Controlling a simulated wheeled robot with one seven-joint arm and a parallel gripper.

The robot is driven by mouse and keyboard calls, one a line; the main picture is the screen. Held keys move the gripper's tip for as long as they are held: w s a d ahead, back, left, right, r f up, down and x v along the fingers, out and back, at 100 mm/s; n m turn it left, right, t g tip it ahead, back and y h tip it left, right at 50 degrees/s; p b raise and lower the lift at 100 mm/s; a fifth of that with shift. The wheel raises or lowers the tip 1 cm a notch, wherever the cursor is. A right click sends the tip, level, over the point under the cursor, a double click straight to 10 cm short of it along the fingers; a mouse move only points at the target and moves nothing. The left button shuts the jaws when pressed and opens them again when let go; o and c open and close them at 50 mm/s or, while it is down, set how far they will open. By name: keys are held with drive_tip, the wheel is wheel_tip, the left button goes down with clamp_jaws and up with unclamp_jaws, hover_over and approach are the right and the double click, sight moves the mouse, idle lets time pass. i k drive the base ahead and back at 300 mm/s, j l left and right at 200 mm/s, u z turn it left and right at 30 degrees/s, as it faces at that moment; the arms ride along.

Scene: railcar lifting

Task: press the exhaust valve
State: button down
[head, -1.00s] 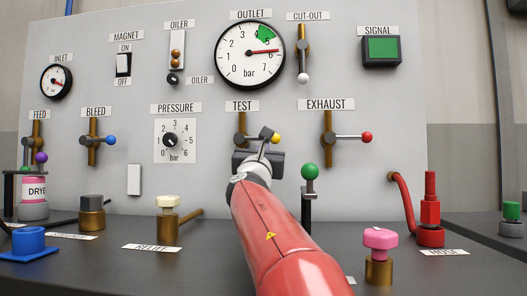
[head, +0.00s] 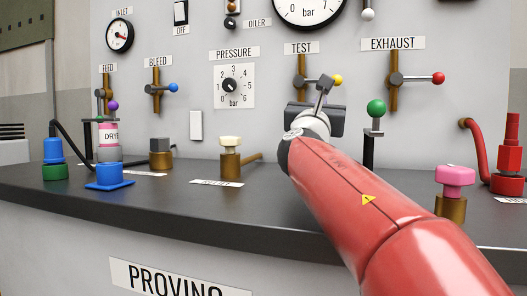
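The valve under the EXHAUST label (head: 393,43) on the grey panel has a brass body (head: 392,95). Its horizontal lever points right and ends in a red knob (head: 438,78). My gripper (head: 323,90) is at the end of my red arm, left of this valve and apart from it in the picture. It overlaps the TEST valve (head: 301,68), close to that valve's yellow knob (head: 336,80). I cannot tell whether it touches the TEST lever. The fingers are seen from behind, so their opening is unclear.
A green knob on a black stand (head: 376,108) is right of my gripper, below the EXHAUST valve. A pink button on a brass base (head: 455,177) and a red fitting (head: 509,155) stand farther right. A cream button (head: 230,143) stands left on the dark bench (head: 255,205).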

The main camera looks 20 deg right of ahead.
sight(396, 78)
drive_tip(key=k+j, duration=0.8)
drive_tip(key=j, duration=0.1)
